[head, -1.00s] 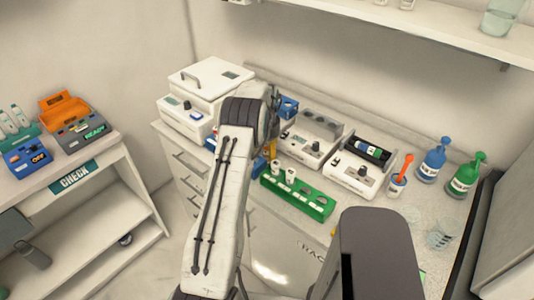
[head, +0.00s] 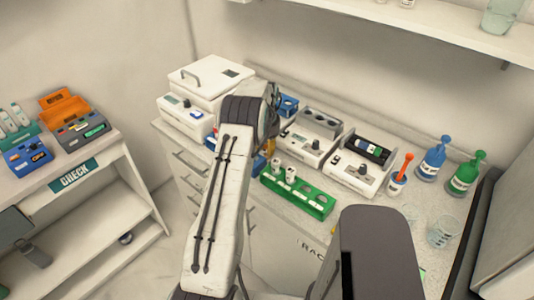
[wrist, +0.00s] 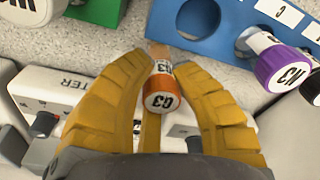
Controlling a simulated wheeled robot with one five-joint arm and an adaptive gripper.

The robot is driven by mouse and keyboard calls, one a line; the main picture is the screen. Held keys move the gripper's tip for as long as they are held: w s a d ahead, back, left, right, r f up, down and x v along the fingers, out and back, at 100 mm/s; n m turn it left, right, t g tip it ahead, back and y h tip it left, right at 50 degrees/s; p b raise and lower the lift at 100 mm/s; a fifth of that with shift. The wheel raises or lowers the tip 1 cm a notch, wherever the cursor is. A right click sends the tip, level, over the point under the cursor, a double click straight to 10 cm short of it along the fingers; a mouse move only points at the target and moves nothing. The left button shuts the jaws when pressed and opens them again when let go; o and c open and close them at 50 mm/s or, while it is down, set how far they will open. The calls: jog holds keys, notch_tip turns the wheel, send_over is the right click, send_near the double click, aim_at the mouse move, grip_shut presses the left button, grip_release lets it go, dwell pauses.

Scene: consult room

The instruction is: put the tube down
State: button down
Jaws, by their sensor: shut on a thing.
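In the wrist view my gripper (wrist: 166,62) has its yellow fingers shut on a tube (wrist: 162,98) with an orange, labelled cap. The cap faces the camera, and the tube's lower end is partly hidden by the cap and fingers. Beyond the fingertips a blue rack (wrist: 200,28) lies close to the tube, with an open round hole at its left part. I cannot tell whether the tube touches it. In the head view my arm hides most of the gripper and the held tube.
A purple-capped tube (wrist: 280,66) stands at the blue rack. A green rack (head: 310,199) with white-capped tubes is at the counter front. White devices (head: 313,137) stand behind it. Blue (head: 433,160) and green (head: 466,176) pump bottles are at the right.

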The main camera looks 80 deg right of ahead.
aim_at(267, 142)
notch_tip(267, 142, up, 2)
jog(key=shift+r+b, duration=0.25)
jog(key=shift+b, duration=0.2)
jog(key=shift+d+r+b, duration=0.1)
jog(key=shift+r+b, duration=0.15)
jog(key=shift+b, duration=0.45)
notch_tip(267, 142, up, 5)
jog(key=b, duration=0.2)
jog(key=shift+r+b, duration=0.15)
jog(key=shift+b, duration=0.2)
jog(key=shift+r, duration=0.8)
